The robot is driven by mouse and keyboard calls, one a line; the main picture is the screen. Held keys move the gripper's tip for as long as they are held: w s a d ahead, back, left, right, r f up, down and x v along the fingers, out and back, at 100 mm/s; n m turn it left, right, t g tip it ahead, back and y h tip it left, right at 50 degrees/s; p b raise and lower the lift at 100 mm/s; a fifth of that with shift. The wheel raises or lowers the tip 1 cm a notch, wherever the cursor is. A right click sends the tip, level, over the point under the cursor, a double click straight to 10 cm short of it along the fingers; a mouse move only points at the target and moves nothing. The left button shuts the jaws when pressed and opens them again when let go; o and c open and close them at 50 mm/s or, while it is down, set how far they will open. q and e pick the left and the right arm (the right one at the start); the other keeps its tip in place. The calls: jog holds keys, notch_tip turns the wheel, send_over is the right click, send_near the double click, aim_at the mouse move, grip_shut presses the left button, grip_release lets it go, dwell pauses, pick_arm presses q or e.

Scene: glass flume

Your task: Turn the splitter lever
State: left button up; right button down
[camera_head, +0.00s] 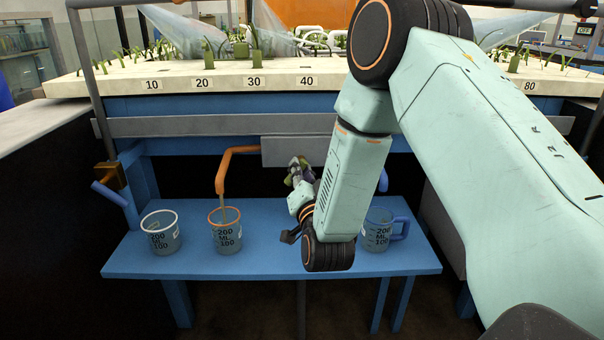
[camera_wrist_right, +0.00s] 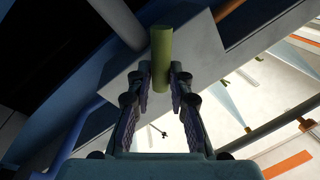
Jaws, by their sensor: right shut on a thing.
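My right gripper (camera_head: 299,172) reaches in under the flume, in front of the grey splitter box (camera_head: 285,150). In the right wrist view its two fingers (camera_wrist_right: 162,82) are closed on the sides of a yellow-green cylindrical handle, which I take as the splitter lever (camera_wrist_right: 161,48). In the head view the lever is small and mostly hidden by my gripper and arm. An orange pipe (camera_head: 238,151) leaves the box to the left and bends down over the orange-rimmed beaker (camera_head: 227,238), with a thin stream in it. My left gripper is not in view.
A white-rimmed beaker (camera_head: 162,238) stands left and a blue-handled beaker (camera_head: 377,232) right on the blue bench (camera_head: 270,262). My arm hides part of the right side. A brass valve (camera_head: 110,176) with a blue handle is at far left. The planted flume bed (camera_head: 180,80) lies above.

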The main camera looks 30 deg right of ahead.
jog(key=shift+a, duration=0.1)
jog(key=c, duration=1.3)
grip_release()
jog(key=shift+o, duration=0.2)
jog(key=v, duration=1.2)
